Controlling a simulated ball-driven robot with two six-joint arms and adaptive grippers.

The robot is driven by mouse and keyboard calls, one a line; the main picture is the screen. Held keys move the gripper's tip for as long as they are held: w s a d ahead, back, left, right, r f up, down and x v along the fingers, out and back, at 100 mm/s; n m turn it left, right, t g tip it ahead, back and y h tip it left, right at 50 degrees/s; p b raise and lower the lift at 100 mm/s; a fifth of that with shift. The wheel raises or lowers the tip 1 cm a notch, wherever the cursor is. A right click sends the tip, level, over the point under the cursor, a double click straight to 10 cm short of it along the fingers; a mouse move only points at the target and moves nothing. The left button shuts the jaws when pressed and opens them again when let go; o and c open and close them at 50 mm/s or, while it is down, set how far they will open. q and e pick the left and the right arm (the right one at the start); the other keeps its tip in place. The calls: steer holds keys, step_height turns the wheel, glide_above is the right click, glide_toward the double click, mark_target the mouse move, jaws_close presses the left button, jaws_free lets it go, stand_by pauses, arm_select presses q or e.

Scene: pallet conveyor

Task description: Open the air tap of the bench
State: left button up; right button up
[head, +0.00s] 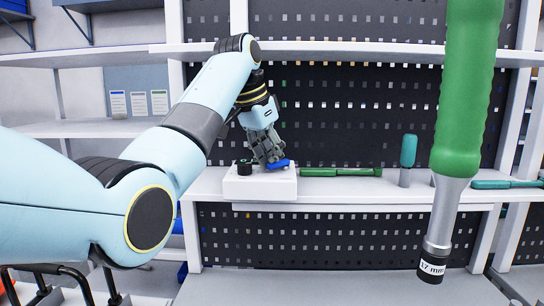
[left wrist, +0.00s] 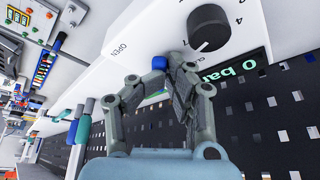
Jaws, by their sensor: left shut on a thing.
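The air tap's blue lever (head: 279,164) sits on top of a white box (head: 258,188) on the bench shelf. My left gripper (head: 270,157) reaches down from above and is shut on the lever. In the left wrist view, the blue lever (left wrist: 159,63) shows between the fingertips of my left gripper (left wrist: 160,75), against the white panel (left wrist: 155,28). The word OPEN is printed to the left of the lever, and a second label to the right is partly hidden. A green display (left wrist: 235,72) reads 0 bar. My right gripper is not in view.
A black knob (head: 244,166) stands on the box beside the lever. A large green-handled tool marked 17 mm (head: 465,90) hangs in the right foreground. A green tool (head: 340,172) lies on the shelf, and a teal-handled driver (head: 408,152) stands upright farther right.

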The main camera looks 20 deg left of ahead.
arm_select(q)
jaws_close()
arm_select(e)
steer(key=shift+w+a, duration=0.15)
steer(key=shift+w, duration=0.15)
arm_select(q)
steer(key=o, duration=0.6)
jaws_free()
steer(key=shift+o, duration=0.2)
steer(key=shift+r, duration=0.1)
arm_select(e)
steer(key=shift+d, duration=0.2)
